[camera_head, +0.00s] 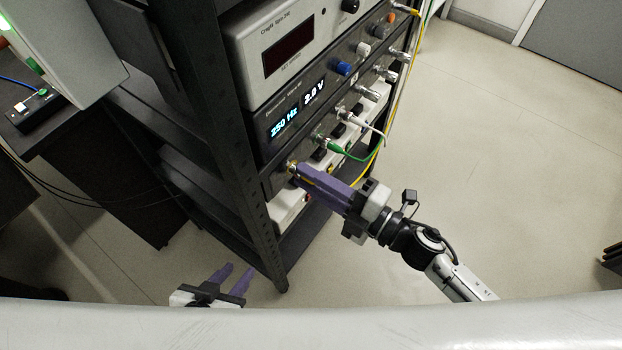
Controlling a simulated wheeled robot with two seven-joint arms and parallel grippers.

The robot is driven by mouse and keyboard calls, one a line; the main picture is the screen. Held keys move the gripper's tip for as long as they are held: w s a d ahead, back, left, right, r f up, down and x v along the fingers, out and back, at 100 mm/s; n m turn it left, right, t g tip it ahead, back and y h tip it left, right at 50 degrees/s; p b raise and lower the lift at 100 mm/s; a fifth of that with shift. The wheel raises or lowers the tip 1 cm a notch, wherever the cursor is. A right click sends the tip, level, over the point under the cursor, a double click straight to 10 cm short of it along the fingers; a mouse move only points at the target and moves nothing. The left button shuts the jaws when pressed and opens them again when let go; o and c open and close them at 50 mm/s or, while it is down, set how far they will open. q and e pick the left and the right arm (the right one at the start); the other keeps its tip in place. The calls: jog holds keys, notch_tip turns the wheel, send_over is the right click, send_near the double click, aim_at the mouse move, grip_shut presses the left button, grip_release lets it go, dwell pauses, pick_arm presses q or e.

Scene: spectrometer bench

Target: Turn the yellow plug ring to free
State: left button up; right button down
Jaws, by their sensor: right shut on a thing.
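My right gripper (298,170) reaches in from the right with its purple fingers at the lower front of the instrument showing 250 Hz and 2.0 V (297,115). Its fingertips are shut on the yellow plug ring (293,167) at the left-most socket of the bottom row. Only a small yellowish part of the ring shows; the fingers hide the rest, so its turn position cannot be told. My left gripper (238,272) is low at the front left, away from the rack, its purple fingers apart with nothing between them.
The black rack (240,150) holds the instruments. A green cable (345,153) and a white plug lead (372,124) sit right of my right gripper, and a yellow cable (376,160) hangs nearby. A desk with a small control box (35,108) stands left.

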jog(key=shift+n, duration=0.6)
jog(key=c, duration=1.6)
grip_release()
jog(key=shift+b+v, duration=0.65)
jog(key=shift+v, duration=4.55)
